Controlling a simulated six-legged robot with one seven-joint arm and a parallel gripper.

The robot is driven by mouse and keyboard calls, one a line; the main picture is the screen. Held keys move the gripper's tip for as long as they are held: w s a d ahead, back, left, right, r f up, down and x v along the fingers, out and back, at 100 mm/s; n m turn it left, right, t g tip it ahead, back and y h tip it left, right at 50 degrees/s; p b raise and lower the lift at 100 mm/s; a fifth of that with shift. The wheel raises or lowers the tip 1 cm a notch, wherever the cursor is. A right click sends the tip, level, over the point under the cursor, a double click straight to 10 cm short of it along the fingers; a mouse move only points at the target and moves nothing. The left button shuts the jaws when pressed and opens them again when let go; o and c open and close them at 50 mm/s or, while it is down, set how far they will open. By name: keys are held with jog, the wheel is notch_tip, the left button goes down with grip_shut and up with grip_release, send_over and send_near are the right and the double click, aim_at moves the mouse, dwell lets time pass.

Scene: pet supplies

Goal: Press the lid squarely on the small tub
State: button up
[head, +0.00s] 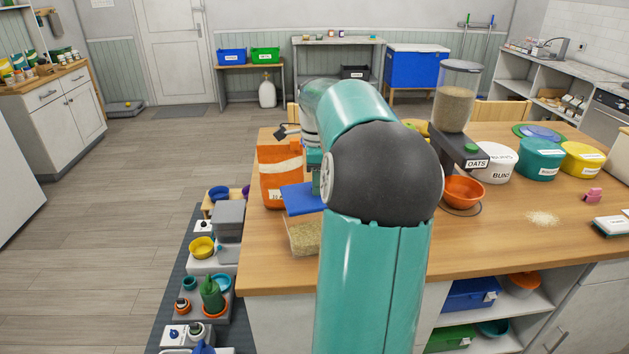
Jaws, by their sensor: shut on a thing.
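The small tub (306,239) is a clear box with greenish-brown contents, standing on the wooden table near its left edge. The blue lid (300,200) shows above and behind the tub's near part, looking tilted. I cannot tell whether it touches the tub's rim. My gripper (315,183) is shut on the blue lid at its right side. Its fingertips are partly hidden by my arm, which also covers the right side of the lid and tub.
An orange bag (280,178) stands just behind the lid. An oats dispenser (456,105) with an orange bowl (463,190) stands to the right. Labelled round tubs (541,158) fill the back right. The table (500,245) has bare wood at front right.

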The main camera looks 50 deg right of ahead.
jog(key=shift+w+f, duration=0.1)
jog(key=shift+w, duration=0.15)
jog(key=shift+s, duration=0.15)
jog(key=shift+f, duration=3.2)
jog(key=shift+f, duration=0.15)
jog(key=o, duration=1.6)
jog(key=shift+c, duration=0.2)
